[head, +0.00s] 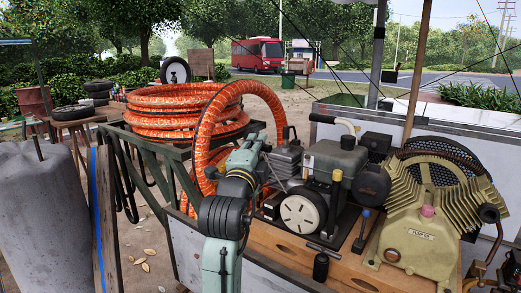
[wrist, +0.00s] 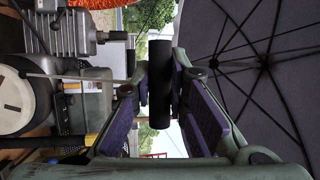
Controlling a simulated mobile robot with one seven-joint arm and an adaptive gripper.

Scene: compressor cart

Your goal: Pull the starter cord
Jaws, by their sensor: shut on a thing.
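The engine (head: 332,165) on the compressor cart has a round white starter cover (head: 301,213) on its near face. In the wrist view the starter cover (wrist: 14,106) is at the left edge. The black starter handle (wrist: 160,84) is between the purple-padded fingers of my gripper (wrist: 163,88), which is shut on it. A thin pale starter cord (wrist: 85,78) runs taut from the cover side to the handle, so the handle is away from the engine. In the head view my gripper (head: 257,147) is above and left of the cover, and my arm hides most of the grip.
A tan compressor pump (head: 425,225) stands right of the engine on the wooden deck (head: 285,246). A black lever (head: 361,232) and a small black bottle-like object (head: 321,267) are near the front. Coiled orange hose (head: 185,108) arches close behind my arm. A grey tank (head: 45,220) is at left.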

